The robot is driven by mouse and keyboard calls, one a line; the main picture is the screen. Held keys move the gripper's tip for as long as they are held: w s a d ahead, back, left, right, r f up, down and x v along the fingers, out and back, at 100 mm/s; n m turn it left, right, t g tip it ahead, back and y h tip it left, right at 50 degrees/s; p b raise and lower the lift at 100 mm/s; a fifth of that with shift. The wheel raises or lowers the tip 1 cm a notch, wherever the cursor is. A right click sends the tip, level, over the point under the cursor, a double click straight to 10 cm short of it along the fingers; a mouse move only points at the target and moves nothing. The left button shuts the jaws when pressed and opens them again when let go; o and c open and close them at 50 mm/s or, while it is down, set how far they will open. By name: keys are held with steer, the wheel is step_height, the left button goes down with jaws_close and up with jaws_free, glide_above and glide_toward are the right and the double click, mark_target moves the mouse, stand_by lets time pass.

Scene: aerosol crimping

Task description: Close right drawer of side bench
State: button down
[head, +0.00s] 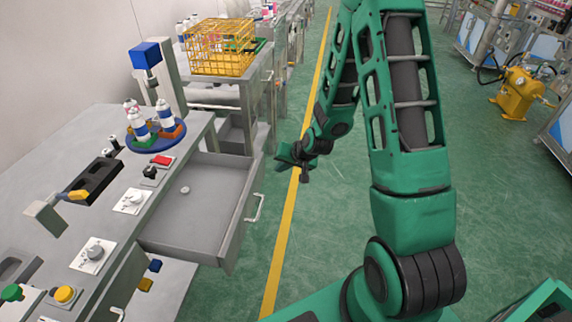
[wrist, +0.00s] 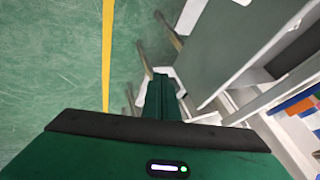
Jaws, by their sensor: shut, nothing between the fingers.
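The side bench (head: 60,155) runs along the left of the head view. A grey drawer (head: 205,200) is pulled out from its aisle side, with a bar handle (head: 256,208) on its front. A small round pale item (head: 185,190) lies inside the drawer. My gripper (head: 284,153) is over the aisle, beyond the drawer and to its right, apart from the handle. In the wrist view my gripper (wrist: 163,93) is shut and empty. Metal furniture and bar handles show beside and beyond it there; I cannot tell which drawer they belong to.
A blue round tray (head: 156,141) with spray bottles and a blue-topped post (head: 146,55) stand on the bench. A yellow wire basket (head: 215,48) sits on a farther bench. The green floor with a yellow line (head: 284,230) is clear. A yellow machine (head: 516,92) stands right.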

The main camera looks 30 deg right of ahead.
steer(key=shift+w+a, duration=0.6)
steer(key=shift+a, duration=0.2)
steer(key=shift+w+a, duration=0.6)
steer(key=shift+a, duration=0.2)
